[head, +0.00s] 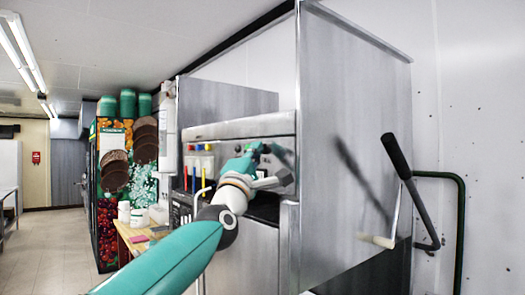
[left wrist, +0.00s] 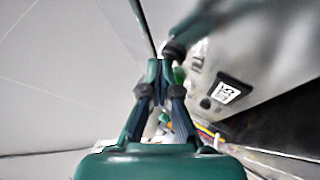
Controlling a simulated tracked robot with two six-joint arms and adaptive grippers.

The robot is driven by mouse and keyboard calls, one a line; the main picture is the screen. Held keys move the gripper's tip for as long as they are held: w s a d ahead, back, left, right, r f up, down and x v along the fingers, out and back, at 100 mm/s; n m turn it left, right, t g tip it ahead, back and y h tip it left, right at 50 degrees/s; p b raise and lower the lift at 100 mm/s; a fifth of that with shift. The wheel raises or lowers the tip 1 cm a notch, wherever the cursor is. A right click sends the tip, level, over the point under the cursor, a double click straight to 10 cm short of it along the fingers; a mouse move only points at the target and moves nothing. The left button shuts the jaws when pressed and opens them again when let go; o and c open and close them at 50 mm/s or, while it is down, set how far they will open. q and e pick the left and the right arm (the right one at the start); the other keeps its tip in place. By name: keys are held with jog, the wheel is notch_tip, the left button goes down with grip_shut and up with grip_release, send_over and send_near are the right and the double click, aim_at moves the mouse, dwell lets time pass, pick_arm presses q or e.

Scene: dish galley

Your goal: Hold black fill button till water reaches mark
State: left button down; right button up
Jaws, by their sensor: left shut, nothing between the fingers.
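A metal dish machine with a control panel (head: 230,128) stands in the middle of the head view. My left arm reaches in from the lower left, and its gripper (head: 258,149) is at the right part of this panel. In the left wrist view the fingers of my left gripper (left wrist: 163,73) are shut and empty. A dark round part (left wrist: 174,51), perhaps the black fill button, is right by the fingertips; I cannot tell whether they press it. The gripper hides much of the panel in the head view. I cannot make out the water or its mark. My right gripper is not in view.
A black square with a white label (left wrist: 232,92) is on the panel. A long black-handled lever (head: 397,157) stands at the machine's right side. A wooden table (head: 130,238) with white containers is left of the machine. The floor (head: 55,250) at far left is open.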

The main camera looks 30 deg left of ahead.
pick_arm(q)
jog(key=shift+f, duration=0.1)
dwell(0.7)
jog(key=shift+s+a+b, duration=0.3)
jog(key=shift+s+b, duration=0.3)
jog(key=shift+s, duration=0.15)
jog(key=shift+s, duration=0.1)
jog(key=s+b, duration=0.1)
jog(key=s+a, duration=0.1)
jog(key=s, duration=0.1)
jog(key=s+a+b, duration=0.1)
jog(key=shift+s+b, duration=0.25)
jog(key=shift+b, duration=0.1)
dwell(0.3)
